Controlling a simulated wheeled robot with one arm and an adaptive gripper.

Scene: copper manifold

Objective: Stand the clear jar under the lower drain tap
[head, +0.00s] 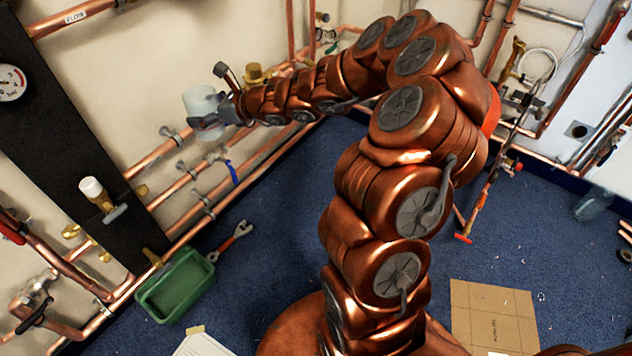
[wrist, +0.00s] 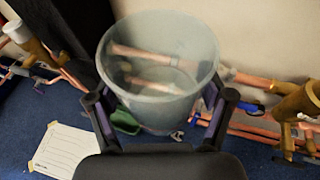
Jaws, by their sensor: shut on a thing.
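My gripper (head: 228,110) is shut on the clear jar (head: 201,104), a pale, translucent, open-topped vessel. The jar is held up in front of the back wall, above the pipe runs and clear of the floor. In the wrist view the jar (wrist: 165,50) stands between the two dark fingers of my gripper (wrist: 163,108), its round mouth facing up toward the camera. A brass tap with a white top (head: 96,190) is on the dark board, lower and left of the jar. Another valve with a dark lever (head: 35,305) is at the lower left. I cannot tell which is the lower drain tap.
A green tray (head: 176,286) lies on the blue floor by the wall, with a red-handled wrench (head: 230,241) beside it. Copper pipes (head: 165,150) run low along the wall. Cardboard (head: 494,318) and a clear container (head: 593,204) lie to the right.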

